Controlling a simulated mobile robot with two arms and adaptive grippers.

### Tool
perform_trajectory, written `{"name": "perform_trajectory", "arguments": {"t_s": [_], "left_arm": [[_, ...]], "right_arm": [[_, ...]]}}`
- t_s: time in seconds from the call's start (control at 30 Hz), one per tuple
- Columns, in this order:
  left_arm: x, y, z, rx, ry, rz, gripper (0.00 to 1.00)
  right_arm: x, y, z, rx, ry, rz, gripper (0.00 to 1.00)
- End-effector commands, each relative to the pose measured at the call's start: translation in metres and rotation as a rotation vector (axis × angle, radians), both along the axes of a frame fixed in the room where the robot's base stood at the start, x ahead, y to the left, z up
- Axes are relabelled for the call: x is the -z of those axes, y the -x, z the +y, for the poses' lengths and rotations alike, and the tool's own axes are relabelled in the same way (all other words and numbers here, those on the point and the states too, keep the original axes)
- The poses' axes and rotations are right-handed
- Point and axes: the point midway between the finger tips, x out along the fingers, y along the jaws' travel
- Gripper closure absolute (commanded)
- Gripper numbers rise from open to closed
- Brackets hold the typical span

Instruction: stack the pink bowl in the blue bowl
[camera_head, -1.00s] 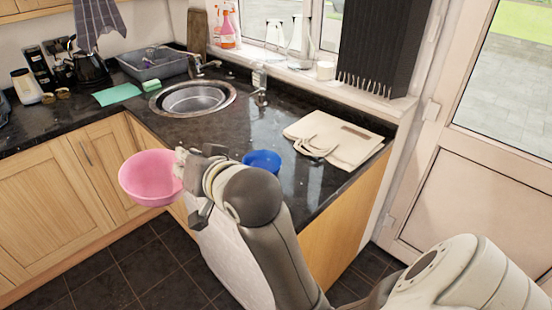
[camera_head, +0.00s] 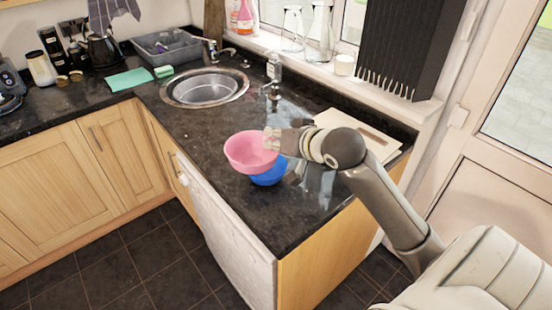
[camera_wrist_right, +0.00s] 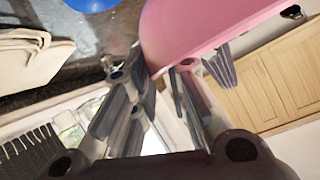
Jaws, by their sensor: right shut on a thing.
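The pink bowl (camera_head: 248,153) is held by its right rim in my right gripper (camera_head: 274,140), which is shut on it. In the head view the pink bowl overlaps the upper left part of the blue bowl (camera_head: 270,174), which sits on the dark counter. How far above it the pink bowl is cannot be told there. In the right wrist view the pink bowl (camera_wrist_right: 215,28) fills the upper right, and the blue bowl (camera_wrist_right: 92,3) shows at the top edge, apart from it. My left gripper is in neither view.
The black granite counter (camera_head: 215,205) is clear to the left of the bowls. A round sink (camera_head: 205,88) lies behind. Bottles and a cup (camera_head: 344,65) stand on the window sill.

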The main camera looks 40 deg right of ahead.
Motion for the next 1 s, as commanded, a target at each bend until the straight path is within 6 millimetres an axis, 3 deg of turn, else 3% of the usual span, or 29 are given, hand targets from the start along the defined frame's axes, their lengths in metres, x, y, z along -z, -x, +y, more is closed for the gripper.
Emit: {"name": "perform_trajectory", "arguments": {"t_s": [0.37,0.5,1.0], "left_arm": [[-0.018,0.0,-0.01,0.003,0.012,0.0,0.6],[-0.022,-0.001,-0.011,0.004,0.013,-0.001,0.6],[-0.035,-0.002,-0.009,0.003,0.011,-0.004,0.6]], "right_arm": [[0.031,-0.049,-0.054,0.003,0.0,0.001,1.0],[0.056,-0.062,-0.067,0.003,-0.002,0.002,1.0],[0.099,-0.08,-0.086,0.001,-0.003,0.003,1.0]]}}
